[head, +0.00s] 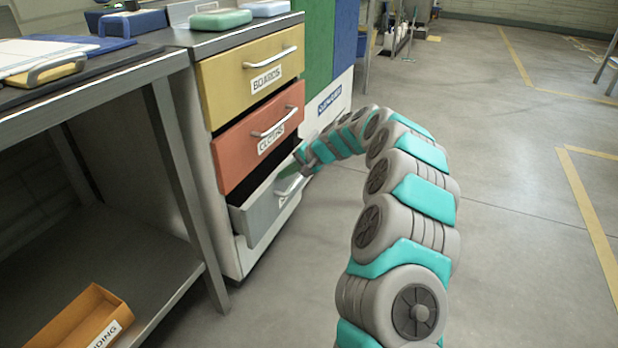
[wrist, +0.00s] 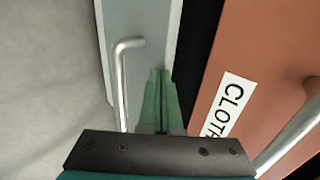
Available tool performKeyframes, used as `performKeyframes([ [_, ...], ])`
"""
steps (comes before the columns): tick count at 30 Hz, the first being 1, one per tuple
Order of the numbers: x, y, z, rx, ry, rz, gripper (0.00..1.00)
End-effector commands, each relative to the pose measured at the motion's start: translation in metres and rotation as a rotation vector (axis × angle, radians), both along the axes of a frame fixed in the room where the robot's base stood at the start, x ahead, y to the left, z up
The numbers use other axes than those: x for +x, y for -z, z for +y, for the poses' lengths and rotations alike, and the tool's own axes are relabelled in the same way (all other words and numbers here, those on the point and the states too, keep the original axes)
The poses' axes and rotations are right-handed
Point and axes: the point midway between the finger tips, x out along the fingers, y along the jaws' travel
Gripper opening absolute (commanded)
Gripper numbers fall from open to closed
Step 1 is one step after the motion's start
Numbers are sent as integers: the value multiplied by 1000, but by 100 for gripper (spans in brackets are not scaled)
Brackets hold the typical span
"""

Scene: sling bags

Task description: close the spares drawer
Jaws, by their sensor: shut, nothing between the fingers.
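The spares drawer is probably the grey bottom drawer (head: 258,218) of the cabinet; no label on it can be read. It stands pulled out, with a dark opening above it. In the wrist view the grey drawer front (wrist: 150,22) shows with its metal handle (wrist: 121,85). My gripper (head: 286,173) is at the upper right part of that front. In the wrist view my green fingers (wrist: 160,80) are shut and empty, beside the handle and near the drawer's top edge. I cannot tell whether they touch the front.
Above are a red drawer (head: 255,140) marked CLOTHS and a yellow drawer (head: 250,75), both with bar handles. A metal workbench (head: 185,170) stands at the left, with an orange bin (head: 65,325) on its lower shelf. The floor (head: 510,240) at the right is clear.

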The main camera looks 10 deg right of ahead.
Motion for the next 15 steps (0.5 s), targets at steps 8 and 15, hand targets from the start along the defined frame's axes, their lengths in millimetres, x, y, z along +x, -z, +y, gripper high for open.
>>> performKeyframes([
  [8, 25, 0, 38, -2, -1, 1, 0],
  [15, 34, -1, 49, 0, 1, -1, 0],
])
